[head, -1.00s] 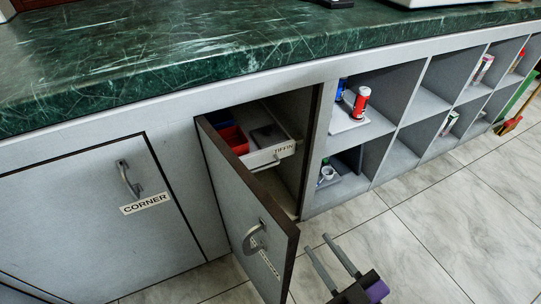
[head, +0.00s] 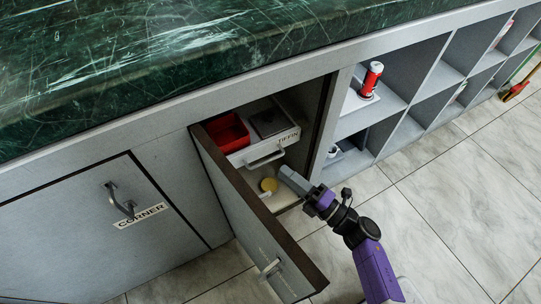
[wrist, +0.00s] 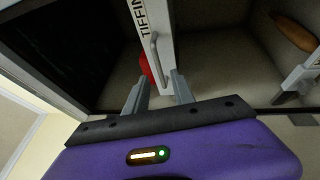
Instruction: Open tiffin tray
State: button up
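The tiffin tray (head: 237,158) is a white drawer with a "TIFFIN" label and a bar handle (head: 265,158), inside the open cabinet. Its front and handle (wrist: 155,48) also show in the wrist view. A red container (head: 227,133) and a dark square item (head: 270,122) sit in the tray. My gripper (head: 284,176) is at the cabinet opening, just below and right of the handle. In the wrist view my gripper (wrist: 162,76) has its two fingers apart, with the handle just beyond the tips. Nothing is held, and I cannot tell whether a finger touches the handle.
The cabinet door (head: 245,215) stands open, left of my arm. A green marble counter (head: 150,65) overhangs above. Open shelves (head: 400,80) with a red can (head: 371,80) are to the right.

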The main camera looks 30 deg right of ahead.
aim_at(269, 160)
jog(key=b+x, duration=0.1)
jog(key=x, duration=0.6)
jog(key=shift+r+b, duration=0.1)
jog(key=shift+b, duration=0.2)
grip_shut()
dwell(1.1)
